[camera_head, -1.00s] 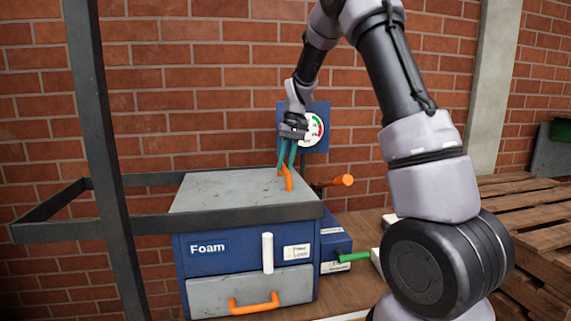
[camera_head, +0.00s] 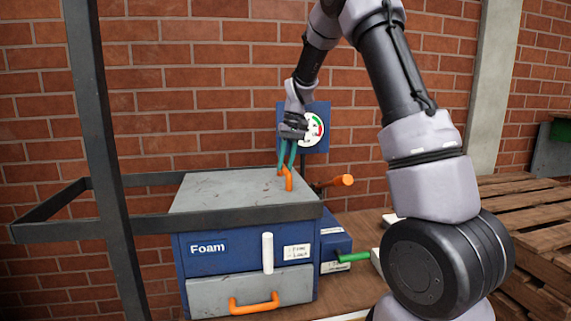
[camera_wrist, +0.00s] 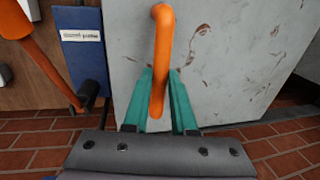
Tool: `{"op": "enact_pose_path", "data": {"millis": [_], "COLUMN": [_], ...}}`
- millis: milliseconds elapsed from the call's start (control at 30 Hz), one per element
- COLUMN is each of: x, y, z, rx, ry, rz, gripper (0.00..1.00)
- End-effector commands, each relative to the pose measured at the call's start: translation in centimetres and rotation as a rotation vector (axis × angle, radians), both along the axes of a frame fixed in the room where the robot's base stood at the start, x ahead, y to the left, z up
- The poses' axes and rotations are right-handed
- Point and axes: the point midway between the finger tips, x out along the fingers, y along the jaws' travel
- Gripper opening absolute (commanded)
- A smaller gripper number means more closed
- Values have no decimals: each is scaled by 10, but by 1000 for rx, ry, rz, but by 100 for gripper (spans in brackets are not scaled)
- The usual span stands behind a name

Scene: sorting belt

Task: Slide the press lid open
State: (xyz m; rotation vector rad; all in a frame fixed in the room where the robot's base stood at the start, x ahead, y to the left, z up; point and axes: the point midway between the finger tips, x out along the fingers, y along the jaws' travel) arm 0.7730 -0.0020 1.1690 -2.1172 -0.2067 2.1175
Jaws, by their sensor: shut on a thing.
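The press is a blue box marked "Foam" (camera_head: 207,262), with a flat grey lid (camera_head: 225,188) on top. The lid lies over the box and its surface is scuffed. An orange handle (camera_head: 289,181) stands at the lid's right side; it also shows in the wrist view (camera_wrist: 161,60). My gripper (camera_head: 286,168) comes down from above with its teal fingers shut on this handle. In the wrist view the fingers (camera_wrist: 160,100) sit on both sides of the orange bar. The lid's grey surface (camera_wrist: 215,50) fills much of that view.
A grey drawer with an orange handle (camera_head: 254,303) and a white upright handle (camera_head: 267,252) are on the box front. An orange-tipped lever (camera_head: 343,181), a gauge (camera_head: 312,130) and a green handle (camera_head: 354,257) stand right. A dark metal frame (camera_head: 105,150) rises left.

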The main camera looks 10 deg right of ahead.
Motion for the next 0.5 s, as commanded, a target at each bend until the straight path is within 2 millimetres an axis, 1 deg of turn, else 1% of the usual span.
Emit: {"op": "enact_pose_path", "data": {"millis": [167,267,367,467,500], "x": [1,1,1,0,0], "y": [2,10,26,49,60], "z": [1,1,1,1,1], "rx": [0,1,1,1,1], "ry": [-2,-2,-3,-4,-3], "rz": [1,2,5,7,8], "gripper": [0,0,0,0,0]}}
